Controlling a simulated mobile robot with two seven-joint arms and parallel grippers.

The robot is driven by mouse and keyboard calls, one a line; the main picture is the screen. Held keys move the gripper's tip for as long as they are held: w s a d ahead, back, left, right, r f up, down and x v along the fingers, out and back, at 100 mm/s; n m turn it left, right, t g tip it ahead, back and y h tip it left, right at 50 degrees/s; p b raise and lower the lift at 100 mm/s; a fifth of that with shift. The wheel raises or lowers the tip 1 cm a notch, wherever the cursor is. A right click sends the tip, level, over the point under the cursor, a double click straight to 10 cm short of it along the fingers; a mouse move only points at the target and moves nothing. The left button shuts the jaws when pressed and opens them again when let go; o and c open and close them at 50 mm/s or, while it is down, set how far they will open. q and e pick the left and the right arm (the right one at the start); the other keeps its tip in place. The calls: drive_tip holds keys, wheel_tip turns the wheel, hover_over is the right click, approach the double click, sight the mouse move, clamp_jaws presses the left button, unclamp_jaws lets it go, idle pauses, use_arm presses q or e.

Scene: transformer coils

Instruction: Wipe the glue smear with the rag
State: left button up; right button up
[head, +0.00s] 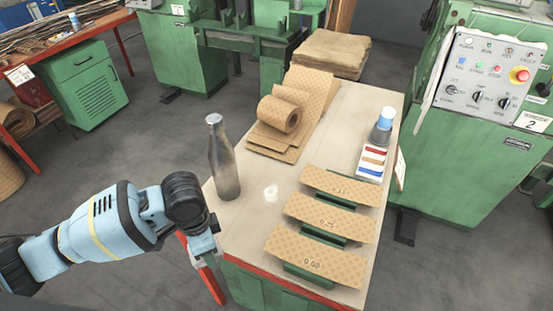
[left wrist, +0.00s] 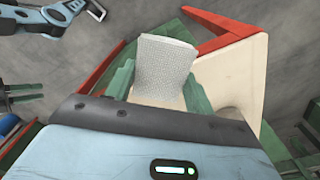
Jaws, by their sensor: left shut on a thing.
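The glue smear (head: 270,192) is a small whitish patch on the pale worktop (head: 245,215), right of the metal bottle. My left gripper (head: 207,262) is at the near left edge of the table, left of and nearer than the smear. The left wrist view shows the rag (left wrist: 165,68), a pale grey woven piece, standing up between the fingers of this gripper, which is shut on it. The rag is apart from the smear. In the head view I cannot make out the rag. Part of another blue arm (left wrist: 50,20) shows at the top left of the wrist view; its jaw state is unclear.
A metal bottle (head: 222,160) stands close left of the smear. Several tan patterned sheets on green holders, one being the nearest sheet (head: 315,262), line the right. A tan roll (head: 280,115) lies behind.

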use_arm(q)
drive_tip(key=n, duration=0.2)
drive_tip(key=s+a+n, duration=0.1)
drive_tip(key=n, duration=0.1)
drive_tip(key=s+n, duration=0.1)
drive_tip(key=n, duration=0.1)
drive_tip(key=shift+s+a+f, duration=0.1)
drive_tip(key=shift+a+f, duration=0.05)
drive_tip(key=shift+f, duration=0.25)
drive_tip(key=n, duration=0.2)
drive_tip(key=s+n, duration=0.1)
drive_tip(key=n, duration=0.1)
drive_tip(key=s+a+n, duration=0.1)
drive_tip(key=n, duration=0.1)
drive_tip(key=shift+a+f, duration=0.1)
drive_tip(key=shift+f, duration=0.2)
